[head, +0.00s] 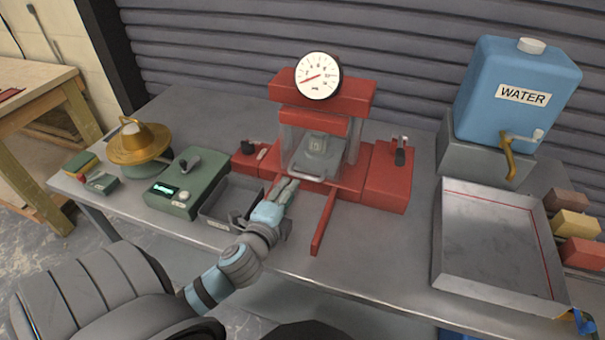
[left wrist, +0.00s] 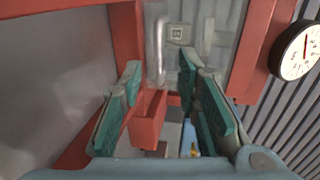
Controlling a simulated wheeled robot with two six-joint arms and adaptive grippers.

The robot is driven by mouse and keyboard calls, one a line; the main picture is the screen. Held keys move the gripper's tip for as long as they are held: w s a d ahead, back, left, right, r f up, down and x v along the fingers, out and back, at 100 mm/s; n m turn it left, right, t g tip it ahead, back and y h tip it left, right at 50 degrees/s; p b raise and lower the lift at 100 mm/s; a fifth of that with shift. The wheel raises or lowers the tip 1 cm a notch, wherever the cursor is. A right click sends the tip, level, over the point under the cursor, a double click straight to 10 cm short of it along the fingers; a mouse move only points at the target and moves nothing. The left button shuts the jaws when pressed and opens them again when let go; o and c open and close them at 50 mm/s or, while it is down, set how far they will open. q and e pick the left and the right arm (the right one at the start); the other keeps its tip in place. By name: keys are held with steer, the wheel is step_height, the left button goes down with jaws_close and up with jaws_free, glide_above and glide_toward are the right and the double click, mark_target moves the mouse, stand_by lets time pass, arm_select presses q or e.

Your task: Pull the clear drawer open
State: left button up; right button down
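The clear drawer (head: 318,158) sits in the red press, below its red crosshead, with a grey block showing through it. Its silver handle (head: 307,178) is at the front; the left wrist view also shows the handle (left wrist: 159,50) and part of the clear drawer (left wrist: 208,45). My left gripper (head: 284,184) is just in front and to the left of the handle. In the left wrist view my left gripper (left wrist: 160,68) is open, its green-padded fingers apart with nothing between them. The handle shows beyond the gap, apart from the fingers as far as I can tell. My right gripper is not in view.
A red lever (head: 323,222) sticks out from the press toward the table's front edge. A grey open bin (head: 228,204) is left of my gripper, beside a green control box (head: 180,186). A metal tray (head: 495,245) and blue water tank (head: 515,90) are right.

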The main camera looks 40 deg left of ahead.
mark_target(301, 176)
arm_select(q)
steer(key=x, duration=0.9)
steer(key=shift+w+f+b, duration=0.15)
steer(key=shift+b, duration=0.2)
jaws_close()
